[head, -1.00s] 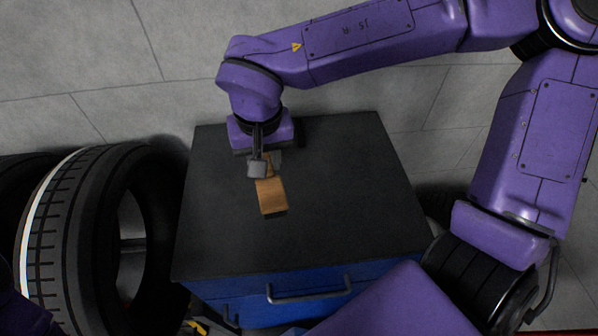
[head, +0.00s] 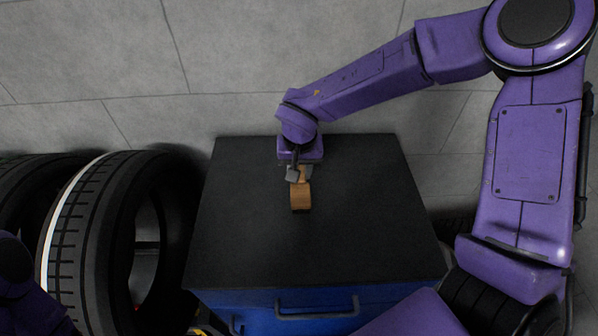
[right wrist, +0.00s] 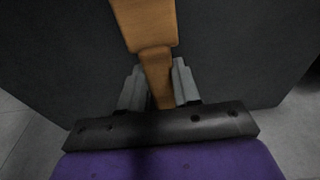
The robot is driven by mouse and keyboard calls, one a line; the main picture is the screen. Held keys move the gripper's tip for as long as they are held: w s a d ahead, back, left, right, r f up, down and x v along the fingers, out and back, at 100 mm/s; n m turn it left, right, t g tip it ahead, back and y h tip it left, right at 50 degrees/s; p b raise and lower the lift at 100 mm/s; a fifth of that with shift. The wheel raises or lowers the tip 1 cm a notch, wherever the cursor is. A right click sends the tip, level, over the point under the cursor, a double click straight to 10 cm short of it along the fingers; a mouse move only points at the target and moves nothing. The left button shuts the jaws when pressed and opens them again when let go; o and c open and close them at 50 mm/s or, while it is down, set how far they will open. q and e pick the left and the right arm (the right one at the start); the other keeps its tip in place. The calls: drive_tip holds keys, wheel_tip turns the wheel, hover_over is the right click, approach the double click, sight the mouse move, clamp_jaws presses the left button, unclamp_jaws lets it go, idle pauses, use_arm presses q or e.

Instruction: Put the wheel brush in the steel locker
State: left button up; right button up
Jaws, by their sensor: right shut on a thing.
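The wheel brush, a wooden block with a narrower wooden handle, shows over the dark top of a blue cabinet in the head view (head: 300,198). My right gripper (head: 299,176) is shut on its handle. The right wrist view shows the handle between the two grey fingers, with the wider brush block (right wrist: 146,25) beyond them. I cannot tell whether the brush touches the top. Its bristles are hidden. My left gripper is not in view. Nothing in view is clearly marked as the steel locker.
The blue cabinet has a flat, bare black top (head: 350,235) and a front bar handle (head: 318,311). Large black tyres (head: 88,225) stand close to its left. Grey tiled floor (head: 280,45) lies open behind it.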

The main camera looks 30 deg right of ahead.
drive_tip(key=shift+a+f, duration=0.1)
drive_tip(key=shift+f, duration=0.6)
drive_tip(key=shift+f, duration=0.1)
drive_tip(key=o, duration=0.9)
drive_tip(key=shift+o, duration=0.2)
wheel_tip(320, 180, up, 12)
drive_tip(key=s, duration=0.1)
drive_tip(key=shift+s+a, duration=0.25)
drive_tip(key=shift+a, duration=0.1)
drive_tip(key=shift+c, duration=0.3)
